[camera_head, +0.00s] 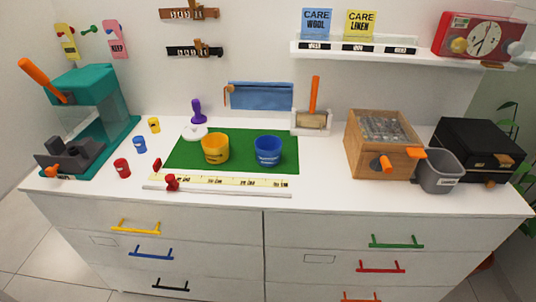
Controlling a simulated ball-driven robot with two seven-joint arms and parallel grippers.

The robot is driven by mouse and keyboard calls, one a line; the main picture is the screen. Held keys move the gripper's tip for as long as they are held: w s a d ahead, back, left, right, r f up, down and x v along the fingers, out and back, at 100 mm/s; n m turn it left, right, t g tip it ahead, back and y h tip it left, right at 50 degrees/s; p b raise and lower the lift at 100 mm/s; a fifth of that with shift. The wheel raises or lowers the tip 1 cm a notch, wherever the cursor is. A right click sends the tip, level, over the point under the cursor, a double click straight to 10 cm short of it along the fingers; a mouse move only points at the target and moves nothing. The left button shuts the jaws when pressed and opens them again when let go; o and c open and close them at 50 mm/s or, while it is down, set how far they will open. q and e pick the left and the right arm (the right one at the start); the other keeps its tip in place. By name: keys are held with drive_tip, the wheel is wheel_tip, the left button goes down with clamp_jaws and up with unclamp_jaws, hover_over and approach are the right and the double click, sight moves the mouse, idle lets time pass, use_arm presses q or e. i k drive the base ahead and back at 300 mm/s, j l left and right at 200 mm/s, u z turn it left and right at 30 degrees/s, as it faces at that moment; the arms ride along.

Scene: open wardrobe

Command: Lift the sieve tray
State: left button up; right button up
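A wooden box (365,160) stands on the right part of the white counter. A grey, grid-like tray (386,130), which looks like the sieve tray, sits in its open top. An orange handle (416,153) sticks out at the box's right side. A second orange knob or handle (386,164) is on its front. I cannot tell which of these belongs to the tray. Neither of my grippers is in view.
A grey bin (439,171) stands close against the box's right, with a black box (478,150) behind it. A green mat (232,164) bears a yellow cup (215,148) and a blue cup (268,151). A shelf (353,49) hangs above.

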sight(387, 132)
drive_tip(key=z, duration=0.7)
